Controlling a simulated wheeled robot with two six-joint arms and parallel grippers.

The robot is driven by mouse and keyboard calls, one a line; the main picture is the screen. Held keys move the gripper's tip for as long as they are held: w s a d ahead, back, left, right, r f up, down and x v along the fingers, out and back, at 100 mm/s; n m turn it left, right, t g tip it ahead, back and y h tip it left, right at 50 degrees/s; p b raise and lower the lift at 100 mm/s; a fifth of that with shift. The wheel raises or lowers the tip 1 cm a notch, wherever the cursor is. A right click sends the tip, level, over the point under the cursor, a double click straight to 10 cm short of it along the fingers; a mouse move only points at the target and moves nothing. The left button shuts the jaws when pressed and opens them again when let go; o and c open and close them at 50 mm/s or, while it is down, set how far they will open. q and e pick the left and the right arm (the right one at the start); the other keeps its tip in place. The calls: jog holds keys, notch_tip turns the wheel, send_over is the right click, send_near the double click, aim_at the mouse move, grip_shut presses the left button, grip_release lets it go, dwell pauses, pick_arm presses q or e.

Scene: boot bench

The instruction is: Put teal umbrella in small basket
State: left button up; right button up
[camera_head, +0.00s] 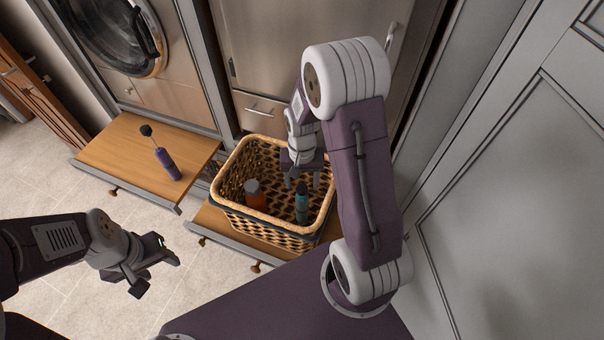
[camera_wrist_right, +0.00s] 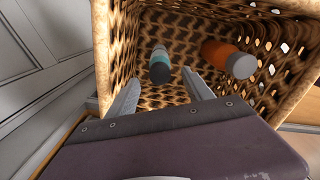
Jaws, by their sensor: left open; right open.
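The teal umbrella (camera_head: 302,203) stands inside the wicker basket (camera_head: 243,224), toward its right side, and it also shows in the right wrist view (camera_wrist_right: 160,66). My right gripper (camera_head: 308,181) is open and empty over the basket, above the umbrella. In the right wrist view its two fingers (camera_wrist_right: 160,92) are spread with the umbrella beyond and between their tips, apart from it. My left gripper (camera_head: 158,268) is open and empty over the floor at the lower left, away from the basket. The umbrella's lower end is hard to make out.
An orange bottle-like item with a grey top (camera_head: 256,198) is also in the basket. A purple item with a dark ball end (camera_head: 165,160) lies on the wooden bench drawer (camera_head: 120,150) at left. Cabinet doors (camera_head: 520,200) stand close on the right.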

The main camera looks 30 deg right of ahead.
notch_tip(320, 180, up, 5)
jog(key=shift+f, duration=0.1)
jog(key=s+a+r+n+t, duration=0.1)
jog(key=s+a+n, duration=0.4)
jog(key=s, duration=0.3)
jog(key=shift+s+r, duration=0.15)
jog(key=shift+s, duration=0.1)
jog(key=shift+s, duration=0.1)
dwell(0.6)
